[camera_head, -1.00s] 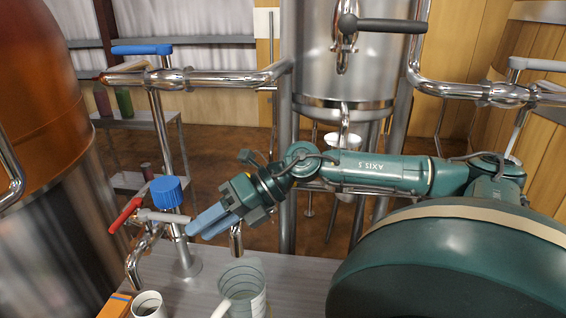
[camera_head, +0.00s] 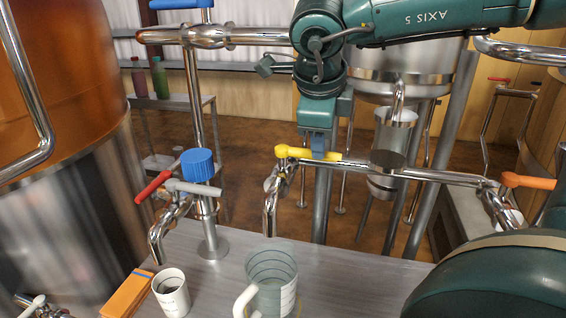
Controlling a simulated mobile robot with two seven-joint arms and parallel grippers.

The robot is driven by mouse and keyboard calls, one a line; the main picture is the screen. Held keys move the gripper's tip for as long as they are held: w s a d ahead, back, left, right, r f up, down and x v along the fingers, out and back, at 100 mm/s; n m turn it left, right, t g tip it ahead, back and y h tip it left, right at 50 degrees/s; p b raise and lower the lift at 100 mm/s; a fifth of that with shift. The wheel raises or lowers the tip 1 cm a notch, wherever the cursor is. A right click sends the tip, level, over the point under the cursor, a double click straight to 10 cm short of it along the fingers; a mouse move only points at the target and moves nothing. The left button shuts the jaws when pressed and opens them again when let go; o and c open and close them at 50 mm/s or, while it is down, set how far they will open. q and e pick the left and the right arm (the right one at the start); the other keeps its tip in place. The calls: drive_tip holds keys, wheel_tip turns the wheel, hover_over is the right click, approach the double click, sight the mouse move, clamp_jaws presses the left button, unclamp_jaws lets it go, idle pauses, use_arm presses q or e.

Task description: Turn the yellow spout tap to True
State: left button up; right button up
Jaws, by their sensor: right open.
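The yellow tap handle (camera_head: 294,152) sits at the left end of a chrome pipe, above a curved chrome spout (camera_head: 271,205), in the middle of the head view. The handle lies roughly level, pointing left and right. My right gripper (camera_head: 318,150) comes down from above. A blue finger overlaps the middle of the yellow handle in the picture; I cannot tell whether it touches. The jaws are open, though only one finger shows clearly. My left gripper is not in view.
Another tap with red (camera_head: 153,187) and grey handles and a blue knob (camera_head: 197,165) stands left. An orange-handled tap (camera_head: 527,181) is at the pipe's right end. A large mug (camera_head: 266,288) and a small cup (camera_head: 171,291) stand on the counter (camera_head: 350,285). Copper tank (camera_head: 60,80) far left.

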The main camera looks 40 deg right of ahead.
sight(308, 154)
drive_tip(key=shift+b+x, duration=1.6)
drive_tip(key=shift+x, duration=1.4)
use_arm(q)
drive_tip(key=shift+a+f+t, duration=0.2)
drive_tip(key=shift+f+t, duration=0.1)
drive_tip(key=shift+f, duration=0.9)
